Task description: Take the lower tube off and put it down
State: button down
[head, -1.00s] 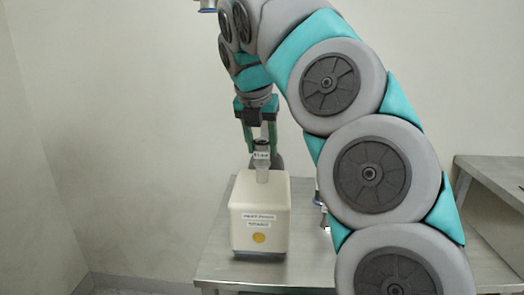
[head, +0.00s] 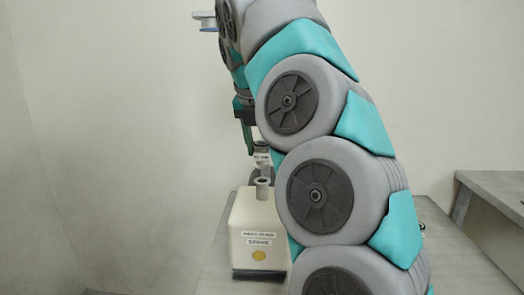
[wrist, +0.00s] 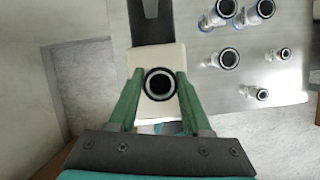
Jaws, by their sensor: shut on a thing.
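My gripper (wrist: 160,79) is shut on a short metal tube (head: 262,157) with a white label. In the wrist view the tube's round dark opening (wrist: 160,84) lies between the green fingers. In the head view the tube hangs upright just above the flanged port (head: 263,187) on top of a cream pump box (head: 254,222). The port's ring-shaped mouth shows, and the tube looks clear of it. My arm hides the right part of the tube and box.
The box stands on a metal table (head: 218,262). In the wrist view several flanged fittings (wrist: 229,59) stand on the tabletop at the right, with bare room between them. Another table (head: 490,190) stands at far right.

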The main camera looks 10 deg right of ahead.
jog(key=s+d+r, duration=0.1)
jog(key=s+d, duration=0.2)
jog(key=s, duration=1.2)
jog(key=shift+s+r+b, duration=0.25)
jog(key=shift+s+b, duration=0.1)
jog(key=shift+d, duration=0.1)
